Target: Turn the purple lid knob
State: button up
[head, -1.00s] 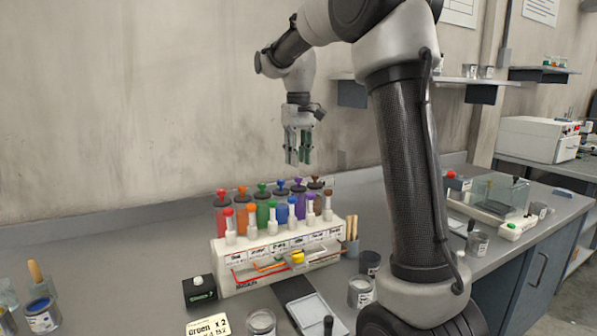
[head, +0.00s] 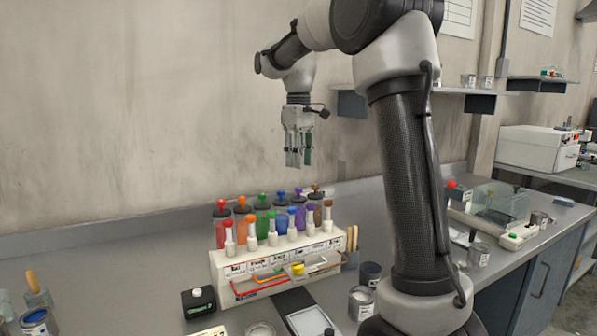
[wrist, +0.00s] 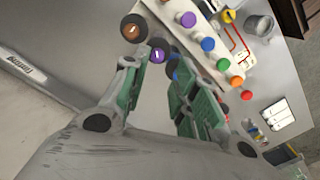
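The purple lid knob (head: 298,191) tops a dark lid in the back row of coloured jars, between the blue and brown knobs. It also shows in the wrist view (wrist: 159,55) on its round dark lid, near the gap between the fingertips. My gripper (head: 299,165) points down above the back row, clear of the knobs. Its green-padded fingers are apart, with nothing between them, as the wrist view also shows (wrist: 156,76). The fingers hide part of the back row in the wrist view.
A white rack (head: 235,262) with several colour-capped bottles stands just in front of the jars. The brown knob (head: 316,188) and blue knob (head: 280,194) are close on either side. The wall is behind; the space above the jars is free.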

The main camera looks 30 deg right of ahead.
aim_at(298, 188)
jog(key=shift+w+f+n, duration=0.2)
jog(key=shift+f+n, duration=0.25)
jog(key=shift+n, duration=0.55)
notch_tip(298, 188, down, 7)
jog(key=shift+f, duration=0.15)
grip_shut()
